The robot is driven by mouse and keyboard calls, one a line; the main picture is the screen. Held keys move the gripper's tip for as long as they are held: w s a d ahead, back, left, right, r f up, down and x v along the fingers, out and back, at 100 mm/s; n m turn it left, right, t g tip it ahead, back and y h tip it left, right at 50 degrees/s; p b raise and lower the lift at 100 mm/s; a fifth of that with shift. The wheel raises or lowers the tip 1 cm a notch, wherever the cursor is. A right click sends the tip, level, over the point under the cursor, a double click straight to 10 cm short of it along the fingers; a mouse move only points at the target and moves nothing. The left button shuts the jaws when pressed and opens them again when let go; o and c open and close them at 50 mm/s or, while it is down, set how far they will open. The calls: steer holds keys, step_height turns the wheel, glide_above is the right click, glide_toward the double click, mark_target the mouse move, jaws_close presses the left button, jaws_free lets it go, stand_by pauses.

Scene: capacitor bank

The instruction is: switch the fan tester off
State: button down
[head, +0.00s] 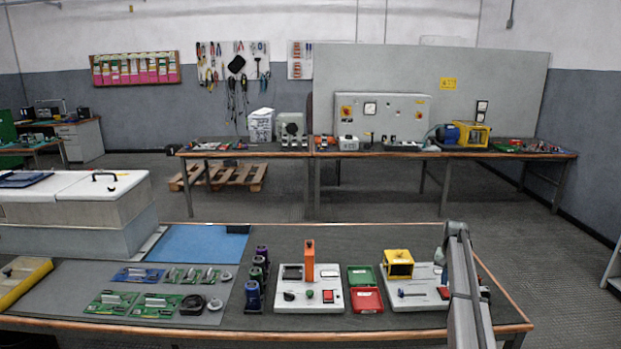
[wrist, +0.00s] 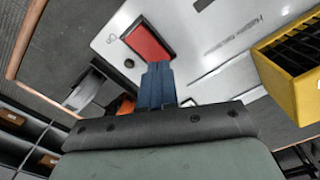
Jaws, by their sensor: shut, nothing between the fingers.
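The fan tester (head: 412,304) is the pale panel at the right of the front bench, with a yellow guarded box (head: 398,262) at its back. In the wrist view the panel (wrist: 205,30) fills the upper middle, and the slatted yellow box (wrist: 268,72) is at the right. A red rocker switch (wrist: 147,42) in a dark frame sits on the panel; which side is pressed I cannot tell. My gripper (wrist: 158,68) is shut and empty, its blue fingertips at the lower edge of the switch in the picture. Whether they touch it is unclear. In the head view my arm partly covers the tester's right side.
Left of the tester are a red tray (head: 366,300) and a green tray (head: 361,275). Further left is another pale unit (head: 285,305) with an orange post (head: 309,262) and a red switch. Circuit boards lie on the left mat. The bench edge is close on the right.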

mark_target(443, 288)
steer(key=shift+f, duration=0.9)
stand_by(0.8)
steer(key=shift+r, duration=3.55)
